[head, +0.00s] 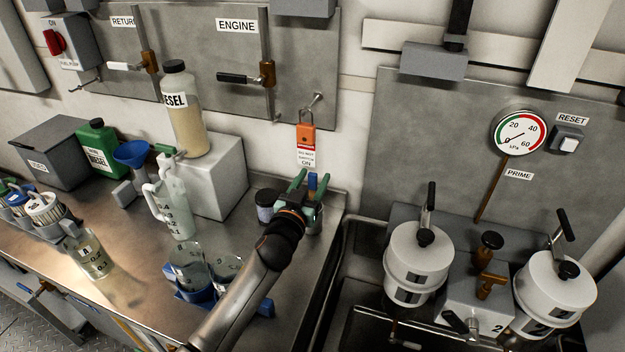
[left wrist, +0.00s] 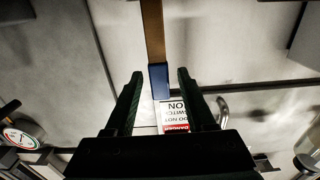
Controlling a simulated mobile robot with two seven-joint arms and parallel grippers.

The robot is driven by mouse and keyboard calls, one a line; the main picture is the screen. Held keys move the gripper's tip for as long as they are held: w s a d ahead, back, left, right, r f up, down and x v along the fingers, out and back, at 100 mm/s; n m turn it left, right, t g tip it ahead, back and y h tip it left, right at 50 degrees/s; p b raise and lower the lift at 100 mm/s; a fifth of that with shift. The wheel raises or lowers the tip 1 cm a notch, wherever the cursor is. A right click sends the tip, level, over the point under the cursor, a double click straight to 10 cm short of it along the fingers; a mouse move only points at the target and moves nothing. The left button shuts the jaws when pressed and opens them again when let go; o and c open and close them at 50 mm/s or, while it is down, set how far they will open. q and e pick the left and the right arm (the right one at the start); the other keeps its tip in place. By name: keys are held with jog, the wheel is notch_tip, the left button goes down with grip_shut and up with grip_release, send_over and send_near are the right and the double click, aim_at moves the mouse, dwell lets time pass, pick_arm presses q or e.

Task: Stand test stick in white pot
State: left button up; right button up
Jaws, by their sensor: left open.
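My left gripper (head: 305,183) is open over the back right of the steel counter, its green fingers pointing toward the wall. A brown stick with a blue end (left wrist: 158,80) shows between its fingertips in the left wrist view; I take it to be the test stick. The fingers show gaps on both sides of it. In the head view only its blue end (head: 313,181) shows, and my gripper hides the rest. Whether it stands in something is hidden. A small dark-lidded jar (head: 266,206) stands just left of the gripper. I cannot tell which container is the white pot.
Glass beakers (head: 187,265) in a blue holder stand left of my forearm. A measuring jug (head: 170,205) and a white block (head: 215,175) bearing a diesel bottle (head: 184,120) are further left. An orange padlock (head: 306,135) hangs behind. White lidded filter housings (head: 415,262) are at right.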

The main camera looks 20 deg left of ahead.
pick_arm(q)
jog(key=shift+r, duration=0.15)
jog(key=shift+s, duration=0.15)
jog(key=s, duration=1.1)
jog(key=shift+s+a, duration=0.25)
jog(key=shift+s, duration=0.15)
